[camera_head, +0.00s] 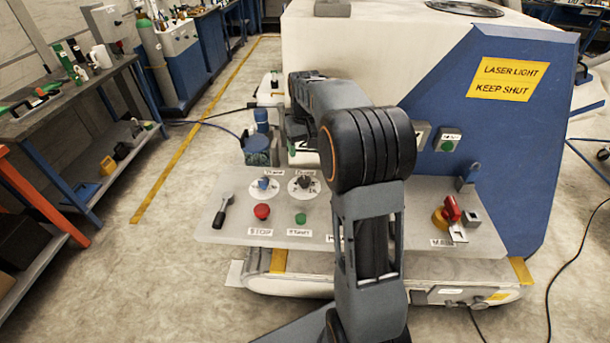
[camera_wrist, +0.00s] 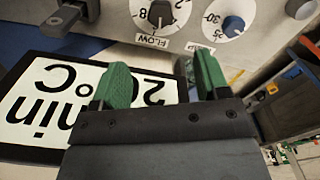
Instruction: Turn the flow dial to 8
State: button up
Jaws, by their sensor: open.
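The flow dial (camera_wrist: 160,13) is a dark knob on a round white scale at the top of the wrist view, above the upside-down FLOW label (camera_wrist: 152,40). An 8 shows to the left of the knob. A pale mark on the knob seems to face the label; its exact reading is unclear. In the head view a dark knob (camera_head: 304,182) beside a blue one looks like the same dial. My gripper (camera_wrist: 162,80), with green fingertips, is open and empty, apart from the dial. The head view hides it behind my arm.
A blue dial (camera_wrist: 233,25) is close beside the flow dial. A display (camera_wrist: 40,112) reading "min" and "20°C" lies under the gripper in the wrist view. The panel carries a red STOP button (camera_head: 262,211), a green START button (camera_head: 300,219) and a red-yellow switch (camera_head: 447,212).

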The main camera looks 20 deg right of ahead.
aim_at(305, 180)
notch_tip(305, 180, down, 13)
jog(key=shift+p, duration=0.4)
jog(key=shift+c, duration=0.2)
jog(key=c, duration=0.9)
